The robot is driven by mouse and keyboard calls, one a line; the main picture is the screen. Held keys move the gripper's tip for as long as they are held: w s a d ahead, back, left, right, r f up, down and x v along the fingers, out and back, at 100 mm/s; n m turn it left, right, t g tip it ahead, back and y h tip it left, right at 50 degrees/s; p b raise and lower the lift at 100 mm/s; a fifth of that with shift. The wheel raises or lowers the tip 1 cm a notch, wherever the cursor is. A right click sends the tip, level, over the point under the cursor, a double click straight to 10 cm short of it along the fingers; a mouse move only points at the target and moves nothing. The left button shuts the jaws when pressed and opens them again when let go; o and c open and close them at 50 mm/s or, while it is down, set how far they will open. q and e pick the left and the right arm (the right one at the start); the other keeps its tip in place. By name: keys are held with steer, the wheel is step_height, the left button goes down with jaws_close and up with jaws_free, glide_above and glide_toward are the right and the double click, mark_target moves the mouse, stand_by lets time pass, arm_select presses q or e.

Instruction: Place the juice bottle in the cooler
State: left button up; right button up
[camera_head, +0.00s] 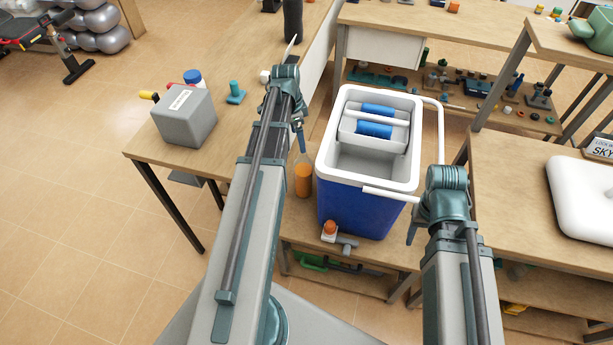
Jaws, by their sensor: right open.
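The juice bottle (303,181), with orange contents, stands upright on the low wooden table just left of the cooler. Its upper part is close to my left arm in the picture. The cooler (335,205) is a blue box with a white rim and light grey inside. It is open at the top, and its bare front part shows.
A grey insert with blue pieces (377,120) fills the cooler's far part. A white handle (441,125) sticks out at its right. A small orange-topped item (329,231) lies in front. A grey box (185,117) sits on the left table, a white cushion-like object (585,195) on the right.

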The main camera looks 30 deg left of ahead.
mark_target(304, 163)
arm_select(q)
steer(key=f+b, duration=0.8)
steer(key=shift+w+d+f, duration=0.1)
steer(key=shift+w+d, duration=0.2)
steer(key=shift+d, duration=0.05)
steer(key=shift+f, duration=0.2)
steer(key=shift+b, duration=0.35)
steer(key=f+b, duration=0.5)
steer(key=shift+w+d+f, duration=0.15)
steer(key=shift+w+d, duration=0.15)
steer(key=shift+d, duration=0.1)
jaws_close()
